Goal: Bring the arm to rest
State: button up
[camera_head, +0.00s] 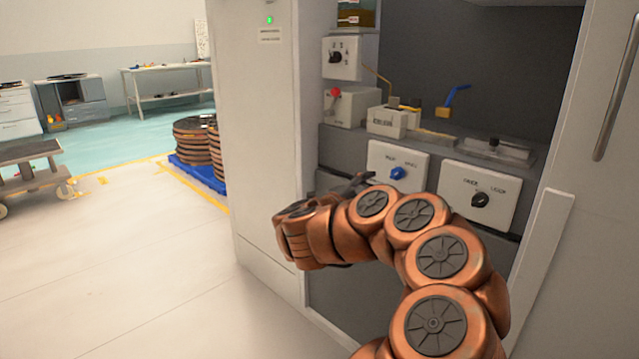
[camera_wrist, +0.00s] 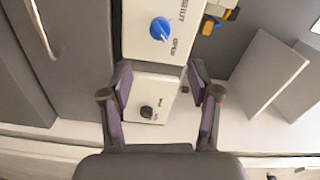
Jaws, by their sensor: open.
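My copper-coloured arm reaches in from the lower right of the head view and bends left in front of the open cabinet. My gripper (camera_head: 362,181) shows only partly there, near the box with the blue knob (camera_head: 398,173). In the wrist view my gripper (camera_wrist: 159,82) is open, its two fingers apart with nothing held between them. Beyond the fingers are the white box with the blue knob (camera_wrist: 160,29) and the white box with the black knob (camera_wrist: 146,112). I cannot tell whether the fingers touch a box.
The cabinet's left wall (camera_head: 262,130) and its right door with a handle (camera_head: 611,100) flank the opening. A lever with a red knob (camera_head: 336,92) and a blue-handled lever (camera_head: 455,99) are inside. Reels stand on a blue pallet (camera_head: 205,175).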

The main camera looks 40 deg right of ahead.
jog(key=shift+r, duration=0.1)
jog(key=w+a+r+n+t+y+p, duration=0.7)
jog(key=w+a+r+n+t+p, duration=0.35)
jog(key=w+a+r+t, duration=0.5)
jog(key=a+r+n+y+p, duration=0.3)
jog(key=a+n+y, duration=0.25)
jog(key=a, duration=0.65)
jog(key=a+r+n+y+p, duration=0.35)
jog(key=a+n+y, duration=0.2)
jog(key=a, duration=0.65)
jog(key=s+a+f+n+g+y+p, duration=0.35)
jog(key=s+a+n+g+p, duration=0.6)
jog(key=s+a, duration=0.4)
jog(key=s+d+g+h+p, duration=0.1)
jog(key=s+d+g+p, duration=0.1)
jog(key=s, duration=0.7)
jog(key=s+d+r+n+g+h+p, duration=0.1)
jog(key=s+d+g+p, duration=0.2)
jog(key=s, duration=0.6)
jog(key=s+d+r+n+g+h+p, duration=0.1)
jog(key=s+d+g+p, duration=0.2)
jog(key=s, duration=0.6)
jog(key=shift+s+p, duration=0.2)
jog(key=shift+p, duration=0.4)
